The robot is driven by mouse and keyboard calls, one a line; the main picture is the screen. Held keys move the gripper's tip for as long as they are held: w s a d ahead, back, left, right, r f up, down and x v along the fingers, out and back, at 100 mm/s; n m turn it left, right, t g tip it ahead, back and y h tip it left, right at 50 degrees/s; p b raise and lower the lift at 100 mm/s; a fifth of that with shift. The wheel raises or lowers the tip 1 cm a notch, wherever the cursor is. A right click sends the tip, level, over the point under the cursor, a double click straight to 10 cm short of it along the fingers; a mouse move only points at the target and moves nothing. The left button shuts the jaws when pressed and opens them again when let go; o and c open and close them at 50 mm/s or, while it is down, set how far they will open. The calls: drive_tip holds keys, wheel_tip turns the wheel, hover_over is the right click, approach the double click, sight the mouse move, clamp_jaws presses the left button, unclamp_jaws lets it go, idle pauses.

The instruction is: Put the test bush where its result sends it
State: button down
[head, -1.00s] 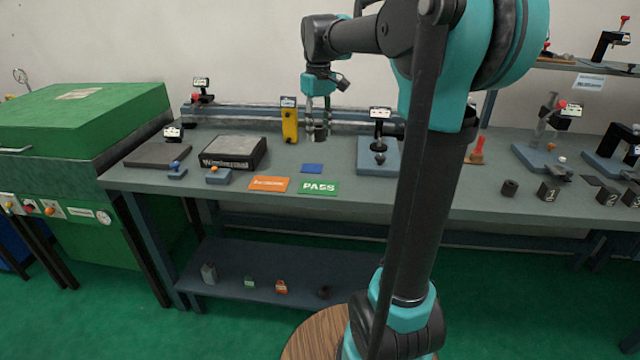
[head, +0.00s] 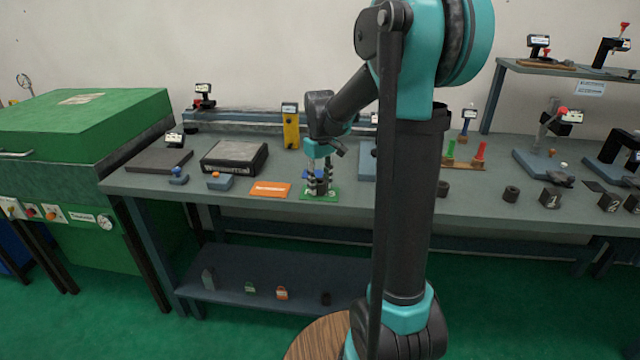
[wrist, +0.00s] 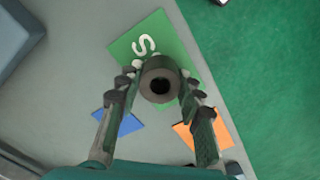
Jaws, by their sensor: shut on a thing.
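The test bush (wrist: 160,82) is a dark grey ring with a central bore, seen end-on in the wrist view. My gripper (wrist: 158,92) is shut on it, one finger on each side. In the head view my gripper (head: 319,190) is low over the green PASS card (head: 307,195) and hides most of its lettering. In the wrist view the bush covers part of the green card (wrist: 160,38), with a white S showing beyond it. I cannot tell whether the bush touches the card. The orange card (head: 270,189) lies just left of the green one.
A blue card (wrist: 118,120) lies close by. Numbered dark blocks (head: 550,198) stand at the right.

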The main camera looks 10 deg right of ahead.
drive_tip(key=shift+f, duration=0.1)
drive_tip(key=c, duration=1)
unclamp_jaws()
wheel_tip(320, 180, up, 12)
drive_tip(key=s+d+f+m+t, duration=0.2)
drive_tip(key=s+f, duration=0.8)
drive_tip(key=s, duration=0.1)
drive_tip(key=s+d+f+m+t, duration=0.2)
drive_tip(key=s+f+m, duration=0.1)
drive_tip(key=s+f, duration=0.8)
